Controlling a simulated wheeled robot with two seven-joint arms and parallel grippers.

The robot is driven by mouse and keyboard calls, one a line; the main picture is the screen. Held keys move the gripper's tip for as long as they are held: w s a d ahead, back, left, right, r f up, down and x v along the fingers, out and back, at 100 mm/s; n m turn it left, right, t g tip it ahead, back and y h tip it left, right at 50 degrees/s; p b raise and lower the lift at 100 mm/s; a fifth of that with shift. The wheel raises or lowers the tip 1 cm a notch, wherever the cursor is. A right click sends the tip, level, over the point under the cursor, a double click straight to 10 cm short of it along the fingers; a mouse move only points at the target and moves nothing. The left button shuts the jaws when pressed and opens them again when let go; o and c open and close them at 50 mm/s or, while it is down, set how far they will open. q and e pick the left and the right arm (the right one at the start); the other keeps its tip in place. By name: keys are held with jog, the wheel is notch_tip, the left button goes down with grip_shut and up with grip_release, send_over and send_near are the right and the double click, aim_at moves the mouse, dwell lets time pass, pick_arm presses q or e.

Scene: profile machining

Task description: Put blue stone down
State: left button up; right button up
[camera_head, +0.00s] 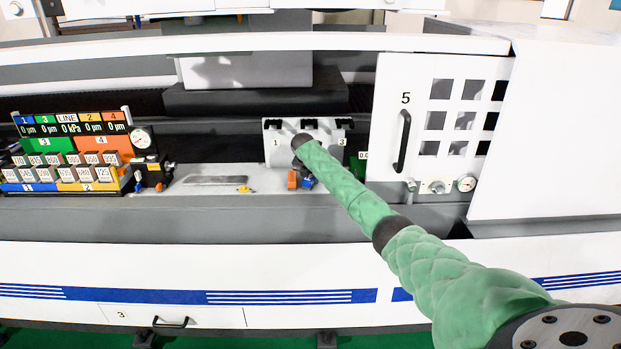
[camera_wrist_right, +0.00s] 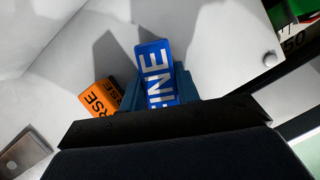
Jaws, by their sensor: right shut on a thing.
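The blue stone (camera_head: 309,182), printed with white letters reading "INE" in the wrist view (camera_wrist_right: 155,72), is between the jaws of my right gripper (camera_head: 303,170). The gripper is shut on it; its dark fingers show in the right wrist view (camera_wrist_right: 158,98). The stone is low over the grey machine ledge, just in front of the white numbered block. I cannot tell if it touches the ledge. An orange stone (camera_head: 292,180) with black letters stands close on its left, also in the wrist view (camera_wrist_right: 100,98). My left gripper is out of view.
The white block (camera_head: 275,143) with numbers 1 and 3 stands behind. A metal plate (camera_head: 215,180) and a small yellow piece (camera_head: 244,189) lie left on the ledge. A rack of labelled blocks (camera_head: 65,172) is far left. A white door (camera_head: 390,110) marked 5 stands right.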

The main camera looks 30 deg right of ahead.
jog(key=o, duration=1)
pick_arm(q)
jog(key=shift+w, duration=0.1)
pick_arm(e)
jog(key=shift+a+r, duration=0.1)
jog(key=shift+r, duration=0.2)
jog(key=b+v, duration=0.3)
jog(key=v, duration=0.7)
jog(key=shift+a+r+b, duration=0.1)
jog(key=shift+r+b, duration=0.2)
jog(key=shift+b, duration=0.1)
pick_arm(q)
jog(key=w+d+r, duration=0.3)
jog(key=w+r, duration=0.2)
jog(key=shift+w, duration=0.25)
pick_arm(e)
jog(key=shift+s+a+r, duration=0.1)
jog(key=shift+s+r, duration=0.05)
jog(key=shift+r, duration=0.25)
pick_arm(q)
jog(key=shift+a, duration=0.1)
pick_arm(e)
jog(key=shift+f, duration=0.1)
